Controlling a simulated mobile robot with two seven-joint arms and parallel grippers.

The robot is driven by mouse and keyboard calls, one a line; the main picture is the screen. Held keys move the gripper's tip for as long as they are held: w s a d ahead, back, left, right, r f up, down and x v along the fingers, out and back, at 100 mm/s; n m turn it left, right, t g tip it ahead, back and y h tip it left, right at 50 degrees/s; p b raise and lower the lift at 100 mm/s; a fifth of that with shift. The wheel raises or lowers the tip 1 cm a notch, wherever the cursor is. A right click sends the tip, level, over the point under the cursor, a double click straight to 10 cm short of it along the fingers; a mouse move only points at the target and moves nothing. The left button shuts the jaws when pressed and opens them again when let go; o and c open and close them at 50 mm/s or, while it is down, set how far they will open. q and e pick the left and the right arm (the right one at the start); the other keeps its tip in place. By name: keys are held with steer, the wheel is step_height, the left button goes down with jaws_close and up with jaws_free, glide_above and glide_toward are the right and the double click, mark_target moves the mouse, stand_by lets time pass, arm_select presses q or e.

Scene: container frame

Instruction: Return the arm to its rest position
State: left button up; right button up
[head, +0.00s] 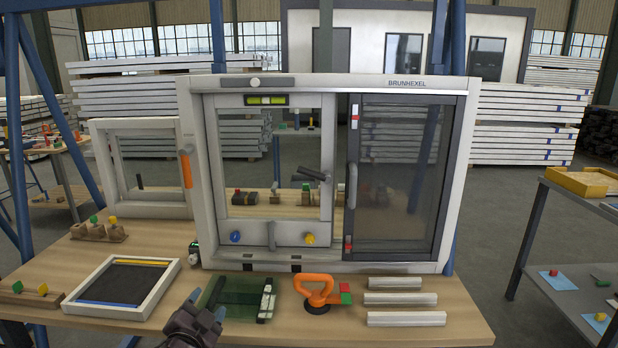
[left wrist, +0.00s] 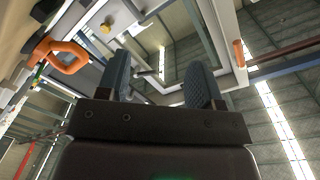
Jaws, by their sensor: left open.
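My left gripper (head: 204,310) is low in the head view, in front of the bench's front edge, beside the green glass pane (head: 232,297). In the left wrist view its two dark fingers (left wrist: 160,78) stand apart with nothing between them. Beyond them, the white window frame (left wrist: 222,30) fills the upper part at a slant. In the head view the large white container frame (head: 325,82) marked BRUNHEXEL stands upright on the wooden bench. My right gripper is in neither view.
An orange-handled suction lifter (head: 318,283) stands right of the glass pane and also shows in the left wrist view (left wrist: 62,54). White strips (head: 405,319) lie farther right. A white-rimmed tray (head: 168,276) lies at left. A side table (head: 540,265) stands at the right.

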arm_select(q)
steer(key=s+a+f+n+g, duration=0.1)
steer(key=s+f+n+g, duration=0.1)
steer(key=s+f, duration=0.4)
steer(key=s+a+f+n+g, duration=0.2)
steer(key=s+f, duration=0.4)
steer(key=s, duration=1.1)
steer(key=s+a+f+n+g+y, duration=0.1)
steer(key=s+f+n, duration=0.3)
steer(key=s, duration=0.8)
step_height(320, 180, down, 2)
steer(key=shift+a+f+n+g+p, duration=0.2)
steer(key=shift+a+n+g+p, duration=0.15)
steer(key=shift+a+g, duration=0.35)
steer(key=shift+d, duration=0.15)
